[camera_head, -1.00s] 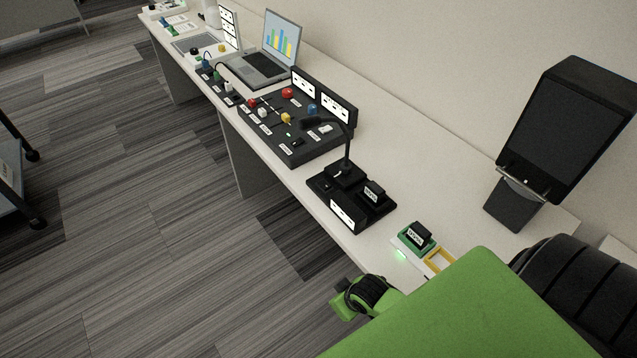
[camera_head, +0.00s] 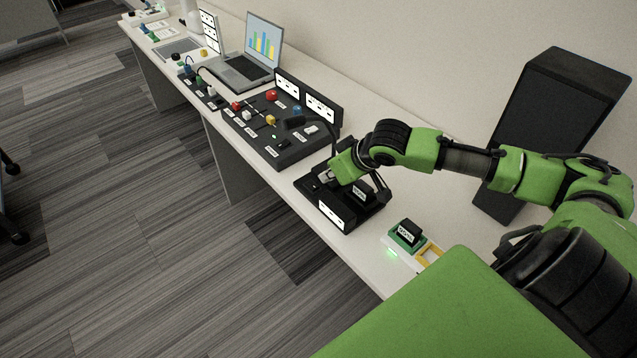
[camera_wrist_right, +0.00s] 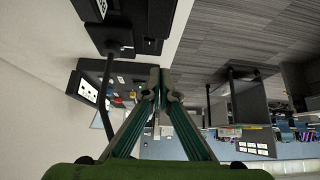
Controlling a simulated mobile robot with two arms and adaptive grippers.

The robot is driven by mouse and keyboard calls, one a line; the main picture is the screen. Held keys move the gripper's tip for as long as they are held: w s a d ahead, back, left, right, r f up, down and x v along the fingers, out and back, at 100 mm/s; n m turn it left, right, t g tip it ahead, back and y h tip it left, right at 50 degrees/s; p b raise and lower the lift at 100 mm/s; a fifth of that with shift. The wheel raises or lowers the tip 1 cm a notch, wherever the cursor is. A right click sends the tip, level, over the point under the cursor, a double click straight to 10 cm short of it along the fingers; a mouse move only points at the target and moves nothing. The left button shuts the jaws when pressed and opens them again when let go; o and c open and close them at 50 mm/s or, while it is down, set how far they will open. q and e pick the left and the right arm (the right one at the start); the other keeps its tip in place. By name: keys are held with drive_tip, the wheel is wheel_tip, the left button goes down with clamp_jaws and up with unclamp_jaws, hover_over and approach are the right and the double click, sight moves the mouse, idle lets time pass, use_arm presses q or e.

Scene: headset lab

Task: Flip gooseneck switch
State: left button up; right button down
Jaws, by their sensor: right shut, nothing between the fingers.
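The gooseneck unit has a black base (camera_head: 322,190) near the front edge of the bench, with a white label plate on its front. Its thin dark neck (camera_head: 334,143) rises behind my right gripper (camera_head: 327,177) and also shows left of the fingers in the right wrist view (camera_wrist_right: 106,75). The right gripper is shut and empty, its fingertips low over the left part of the base. Whether they touch the switch cannot be told, since the gripper and wrist hide that part. In the right wrist view the fingertips (camera_wrist_right: 160,72) meet. My left gripper is out of view.
A black block (camera_head: 362,190) stands on the base's right part. A green-based block (camera_head: 406,234) and yellow frame (camera_head: 430,254) lie to the right. A control panel (camera_head: 270,134) and laptop (camera_head: 250,62) stand beyond. A dark monitor (camera_head: 545,125) is at the right.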

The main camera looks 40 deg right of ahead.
drive_tip(key=shift+w+d+r+m, duration=0.15)
drive_tip(key=shift+w+d+r, duration=0.05)
drive_tip(key=shift+d+r, duration=0.4)
drive_tip(key=shift+w+d+r+m, duration=0.2)
drive_tip(key=shift+d+r, duration=0.25)
drive_tip(key=shift+r, duration=0.2)
drive_tip(key=shift+f, duration=0.1)
drive_tip(key=p, duration=0.1)
hover_over(313, 186)
drive_tip(key=s, duration=0.2)
wheel_tip(313, 186, down, 7)
drive_tip(key=shift+d+f, duration=0.1)
wheel_tip(313, 186, down, 3)
drive_tip(key=shift+f+p, duration=0.2)
drive_tip(key=shift+p, duration=0.15)
drive_tip(key=shift+s+f, duration=0.15)
drive_tip(key=shift+f, duration=0.4)
